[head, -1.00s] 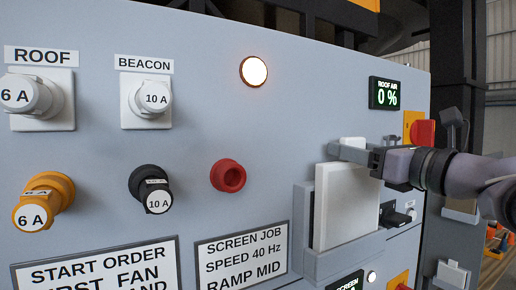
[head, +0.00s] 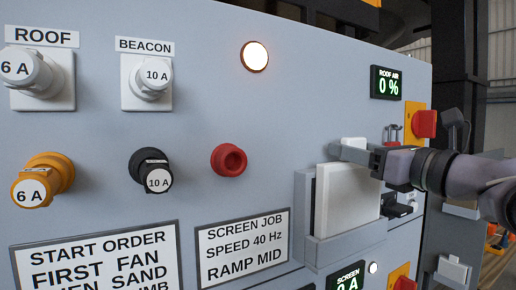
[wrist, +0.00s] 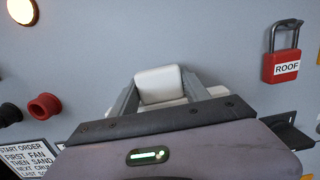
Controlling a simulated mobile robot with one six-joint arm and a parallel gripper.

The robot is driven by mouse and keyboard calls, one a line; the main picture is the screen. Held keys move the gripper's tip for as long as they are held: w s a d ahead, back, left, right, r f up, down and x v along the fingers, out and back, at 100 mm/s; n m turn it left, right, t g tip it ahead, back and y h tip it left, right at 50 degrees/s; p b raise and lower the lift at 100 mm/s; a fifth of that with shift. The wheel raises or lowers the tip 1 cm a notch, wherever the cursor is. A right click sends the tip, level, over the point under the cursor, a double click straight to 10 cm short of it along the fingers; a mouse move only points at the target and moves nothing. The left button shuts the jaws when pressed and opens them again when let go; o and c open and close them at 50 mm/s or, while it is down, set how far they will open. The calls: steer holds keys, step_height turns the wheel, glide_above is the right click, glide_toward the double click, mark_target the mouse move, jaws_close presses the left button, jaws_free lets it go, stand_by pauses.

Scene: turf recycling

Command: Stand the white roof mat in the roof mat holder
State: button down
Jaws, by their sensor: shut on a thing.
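The white roof mat (head: 345,202) is a flat upright slab with a small white grip block on top. Its lower part is inside the roof mat holder (head: 306,205), a grey open-topped pocket on the panel in the head view. The front lip hides the mat's bottom edge, so I cannot tell whether it rests on the floor of the pocket. My gripper (head: 356,153) comes from the right and is shut on the grip block. In the wrist view the block (wrist: 158,85) sits between the two grey fingers of my gripper (wrist: 163,90).
A red padlock marked ROOF (wrist: 283,66) hangs right of the fingers in the wrist view. A red rotary switch (head: 424,124) and a black handle (head: 396,211) are close to my arm. A red socket (head: 229,160) is left of the holder.

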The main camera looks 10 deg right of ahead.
steer(key=shift+f+b, duration=0.4)
steer(key=shift+f, duration=0.2)
steer(key=shift+c, duration=2.2)
jaws_free()
steer(key=shift+r, duration=0.1)
steer(key=b+v, duration=0.3)
steer(key=v, duration=1.4)
steer(key=shift+s, duration=0.25)
